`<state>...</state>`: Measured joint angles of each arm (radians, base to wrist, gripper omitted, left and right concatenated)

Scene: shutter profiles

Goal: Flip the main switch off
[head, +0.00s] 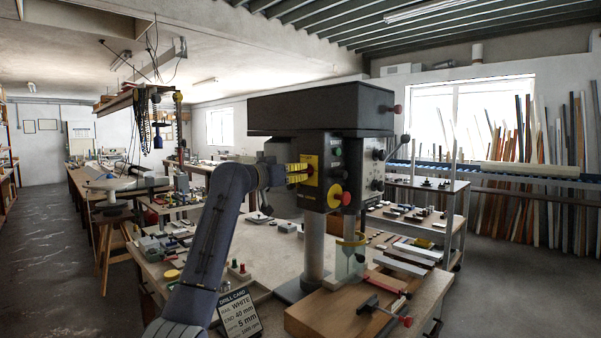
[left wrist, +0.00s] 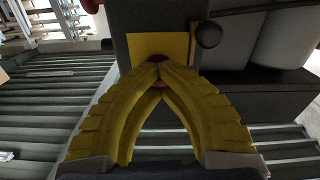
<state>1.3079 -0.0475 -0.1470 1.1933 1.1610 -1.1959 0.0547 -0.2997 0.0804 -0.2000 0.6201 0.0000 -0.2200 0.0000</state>
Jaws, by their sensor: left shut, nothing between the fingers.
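The drill press (head: 318,110) stands on the bench with a dark head. The main switch, with its yellow plate (head: 314,163), is on the left part of the drill head's front. In the left wrist view the yellow plate (left wrist: 143,44) lies just beyond my fingertips, with a red part (left wrist: 158,58) mostly hidden behind them. My left gripper (head: 304,172) has yellow ribbed fingers, shut and empty, right in front of the switch. Its fingertips meet over the red part in the wrist view (left wrist: 157,70); contact and the switch's position cannot be told. My right gripper is not in view.
A red-and-yellow stop button (head: 336,196) and a green button (head: 337,151) sit close by on the drill head. A clear guard (head: 350,258) and a wooden board (head: 335,313) are below. A drill card (head: 239,314) stands at the bench front.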

